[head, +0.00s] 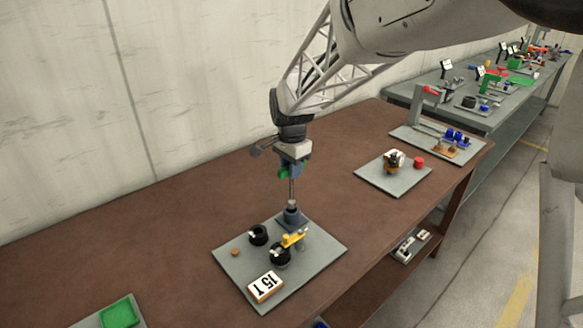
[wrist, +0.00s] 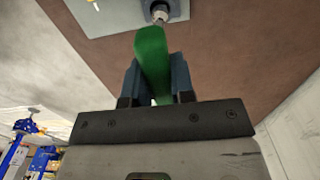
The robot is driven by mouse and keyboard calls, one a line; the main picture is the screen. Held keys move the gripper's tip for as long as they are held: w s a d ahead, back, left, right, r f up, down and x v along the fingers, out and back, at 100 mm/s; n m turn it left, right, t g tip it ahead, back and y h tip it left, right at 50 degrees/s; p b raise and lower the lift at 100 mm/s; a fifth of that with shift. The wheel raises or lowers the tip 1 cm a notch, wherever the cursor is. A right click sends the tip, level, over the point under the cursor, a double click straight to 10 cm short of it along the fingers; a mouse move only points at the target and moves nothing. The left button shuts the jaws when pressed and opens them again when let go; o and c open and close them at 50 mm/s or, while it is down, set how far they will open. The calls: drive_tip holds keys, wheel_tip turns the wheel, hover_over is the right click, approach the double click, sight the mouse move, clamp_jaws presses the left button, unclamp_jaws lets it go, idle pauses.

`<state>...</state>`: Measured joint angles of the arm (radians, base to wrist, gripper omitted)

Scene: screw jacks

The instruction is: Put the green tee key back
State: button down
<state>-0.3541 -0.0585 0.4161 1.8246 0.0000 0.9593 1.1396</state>
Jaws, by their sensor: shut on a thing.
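My gripper (head: 291,170) is shut on the green tee key (head: 283,173), above a grey plate (head: 325,249). In the wrist view the key's green handle (wrist: 152,52) lies between the two blue-grey fingers of my gripper (wrist: 156,80). In the head view a thin grey shaft runs straight down from the gripper to a dark blue-grey jack (head: 291,217) at the plate's back. The shaft's lower end meets the jack's light top; I cannot tell whether it sits inside. The jack's round top (wrist: 159,12) shows beyond the handle in the wrist view.
The plate also holds two black round parts (head: 258,235), a yellow piece (head: 294,238), a small brown disc (head: 235,252) and a number sign (head: 265,287). Another plate (head: 378,180) stands to the right. A pale wall (head: 70,120) runs behind the brown table (head: 190,215).

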drive_tip(key=shift+f, duration=2.6)
idle(0.4)
drive_tip(key=c, duration=0.9)
unclamp_jaws()
drive_tip(key=shift+r, duration=3.9)
